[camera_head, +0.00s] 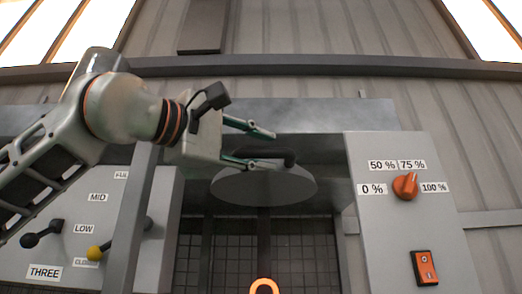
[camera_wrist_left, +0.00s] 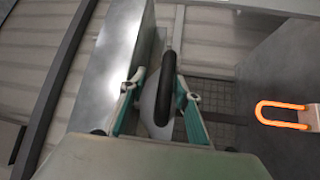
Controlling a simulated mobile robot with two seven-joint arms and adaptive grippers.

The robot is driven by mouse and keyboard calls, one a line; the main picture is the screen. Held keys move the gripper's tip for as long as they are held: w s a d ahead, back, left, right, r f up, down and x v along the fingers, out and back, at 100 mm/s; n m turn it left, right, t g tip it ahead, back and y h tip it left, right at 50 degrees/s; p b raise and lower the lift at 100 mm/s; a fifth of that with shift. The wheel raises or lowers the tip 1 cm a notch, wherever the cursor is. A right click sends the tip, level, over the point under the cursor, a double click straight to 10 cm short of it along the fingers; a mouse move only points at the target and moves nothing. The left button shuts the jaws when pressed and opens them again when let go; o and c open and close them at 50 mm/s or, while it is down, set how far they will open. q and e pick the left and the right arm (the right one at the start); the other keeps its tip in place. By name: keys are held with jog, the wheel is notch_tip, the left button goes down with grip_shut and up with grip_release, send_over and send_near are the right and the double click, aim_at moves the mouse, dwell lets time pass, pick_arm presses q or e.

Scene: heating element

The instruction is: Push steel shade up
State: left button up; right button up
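A grey rounded metal plate (camera_head: 263,187) with a dark bar handle (camera_head: 290,158) hangs under the wide steel panel (camera_head: 310,113); the plate seems to be the steel shade. My left gripper (camera_head: 262,150) reaches in from the left at the handle, its two teal fingers apart. In the left wrist view the black handle (camera_wrist_left: 165,88) stands between the open fingers of the left gripper (camera_wrist_left: 161,85), closer to the right one. The plate (camera_wrist_left: 149,102) shows behind it. Whether a finger touches the handle I cannot tell. My right gripper is out of view.
A glowing orange heating element (camera_head: 264,286) is below the plate; it also shows at right in the left wrist view (camera_wrist_left: 285,115). A control panel with an orange knob (camera_head: 405,186) and red switch (camera_head: 425,268) stands at right. A lever panel (camera_head: 80,250) stands at left.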

pick_arm(q)
jog(key=shift+a+f, duration=0.1)
jog(key=v, duration=1.2)
dwell(0.4)
